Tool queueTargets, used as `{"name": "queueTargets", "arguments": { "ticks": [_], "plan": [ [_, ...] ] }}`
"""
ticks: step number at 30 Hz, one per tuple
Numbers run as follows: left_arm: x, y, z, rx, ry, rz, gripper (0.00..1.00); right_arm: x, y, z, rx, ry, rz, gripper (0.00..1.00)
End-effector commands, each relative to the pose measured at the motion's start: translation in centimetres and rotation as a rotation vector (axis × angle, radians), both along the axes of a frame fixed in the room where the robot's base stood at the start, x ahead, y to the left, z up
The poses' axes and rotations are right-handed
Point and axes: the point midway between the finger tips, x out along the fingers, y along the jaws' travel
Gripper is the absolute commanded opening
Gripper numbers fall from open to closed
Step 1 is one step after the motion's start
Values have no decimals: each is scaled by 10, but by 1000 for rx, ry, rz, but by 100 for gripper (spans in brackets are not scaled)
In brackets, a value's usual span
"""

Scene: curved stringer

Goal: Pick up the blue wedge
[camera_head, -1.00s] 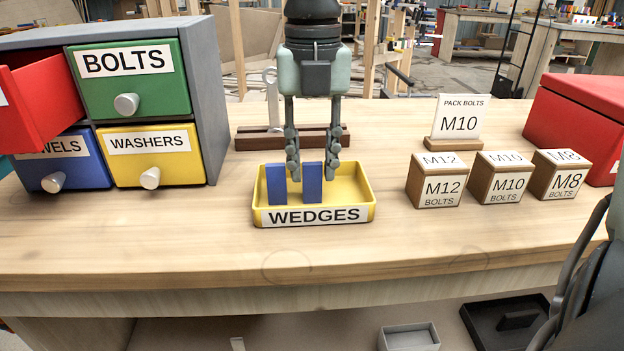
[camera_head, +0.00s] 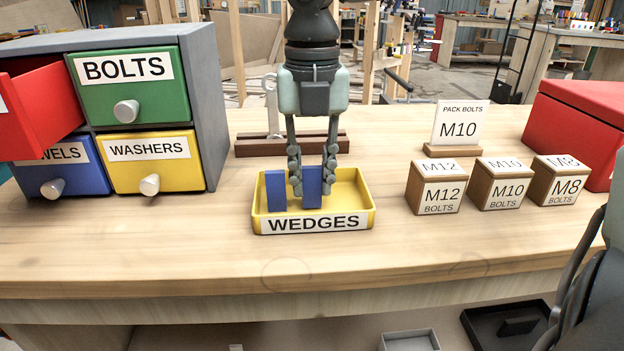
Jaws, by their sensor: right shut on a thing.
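A yellow tray (camera_head: 360,208) labelled WEDGES stands on the bench. Two blue wedges stand upright in it: a left blue wedge (camera_head: 275,188) and a right blue wedge (camera_head: 312,187). My right gripper (camera_head: 312,186) points straight down over the tray. Its fingers are shut on the right blue wedge, one on each side. The wedge still stands in the tray; whether its base touches the tray floor is hidden by the front wall. The left wedge stands just left of the fingers and is free. My left gripper is not in view.
A drawer cabinet (camera_head: 212,110) stands left, its red drawer (camera_head: 38,105) open. A brown wooden stand (camera_head: 255,146) is behind the tray. M12 (camera_head: 437,189), M10 (camera_head: 502,186) and M8 (camera_head: 562,183) bolt blocks, a PACK BOLTS sign (camera_head: 460,122) and a red box (camera_head: 570,115) are right.

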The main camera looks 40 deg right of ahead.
Motion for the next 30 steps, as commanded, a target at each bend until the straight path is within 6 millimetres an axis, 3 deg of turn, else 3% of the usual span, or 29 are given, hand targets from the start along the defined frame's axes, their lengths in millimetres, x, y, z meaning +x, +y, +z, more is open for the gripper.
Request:
{"name": "queueTargets", "arguments": {
  "ticks": [8, 16, 21, 30],
  "plan": [
    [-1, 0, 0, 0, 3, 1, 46, 2, 0, 42, -3, -6, -2, 4],
    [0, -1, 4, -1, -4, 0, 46, 1, 0, 128, -3, -9, -2, 4],
    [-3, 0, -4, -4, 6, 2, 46, 1, 0, 185, -2, -6, -2, 4],
    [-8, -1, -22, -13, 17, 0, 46, 0, 1, 254, 0, -2, 1, 4]
  ]
}}
